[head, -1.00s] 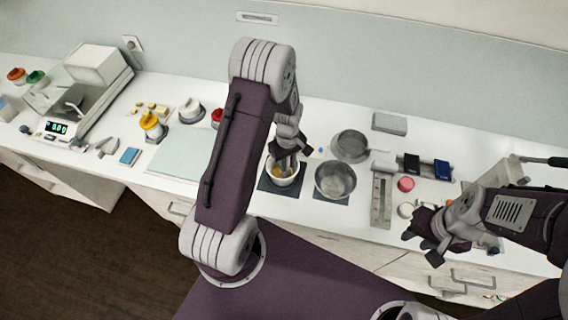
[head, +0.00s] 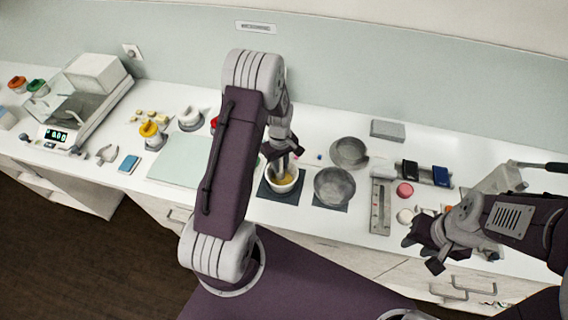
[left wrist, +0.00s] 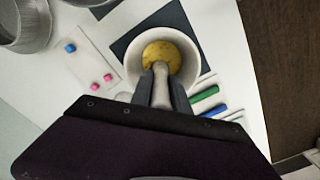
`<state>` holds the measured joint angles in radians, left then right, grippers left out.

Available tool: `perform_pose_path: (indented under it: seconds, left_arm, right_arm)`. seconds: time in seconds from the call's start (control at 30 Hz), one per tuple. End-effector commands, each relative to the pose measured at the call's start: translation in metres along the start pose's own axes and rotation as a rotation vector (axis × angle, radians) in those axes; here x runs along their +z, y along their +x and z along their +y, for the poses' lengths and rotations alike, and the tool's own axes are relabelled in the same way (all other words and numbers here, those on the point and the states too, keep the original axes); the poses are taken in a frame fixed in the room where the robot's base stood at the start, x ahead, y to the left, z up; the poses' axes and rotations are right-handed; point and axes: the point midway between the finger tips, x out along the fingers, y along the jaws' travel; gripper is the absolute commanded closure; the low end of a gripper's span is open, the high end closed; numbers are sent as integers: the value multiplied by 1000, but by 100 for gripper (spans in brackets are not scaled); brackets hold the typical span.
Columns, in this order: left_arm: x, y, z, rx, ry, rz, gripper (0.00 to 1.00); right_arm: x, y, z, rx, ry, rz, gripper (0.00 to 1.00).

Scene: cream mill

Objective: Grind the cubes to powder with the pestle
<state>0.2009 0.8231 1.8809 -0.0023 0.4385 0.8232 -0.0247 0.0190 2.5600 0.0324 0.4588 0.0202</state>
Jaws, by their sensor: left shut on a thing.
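A white mortar (head: 293,187) stands on a dark mat (head: 268,190) in the middle of the counter. In the left wrist view the mortar (left wrist: 196,58) holds a yellow mass (left wrist: 176,56); whether it is cubes or powder is hard to tell. My left gripper (head: 284,151) is above the mortar, shut on the grey pestle. In the left wrist view the pestle (left wrist: 161,92) sits between the fingers, its lower end in the yellow mass. My right gripper (head: 425,243) is at the counter's front right, empty, its fingers apart.
A metal bowl (head: 334,187) stands just right of the mortar, with a pan (head: 349,152) behind it. A scale (head: 75,105) and several jars are on the left. Pale yellow pieces (head: 152,115) lie behind a yellow-lidded jar (head: 150,131). Small blue and pink cubes lie near the mortar.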

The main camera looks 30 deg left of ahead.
Motion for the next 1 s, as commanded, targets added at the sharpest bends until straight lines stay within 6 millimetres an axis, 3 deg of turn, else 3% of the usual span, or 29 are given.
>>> perform_pose_path:
  seconds: [0.5, 1.0]
  left_arm:
    - [12, 3, -18, -2, 1, -2, 100]
    - [30, 2, -17, -4, 0, -4, 100]
  right_arm:
    - [0, 0, 0, 0, 0, 0, 66]
    - [0, -2, 0, 0, 0, 0, 66]
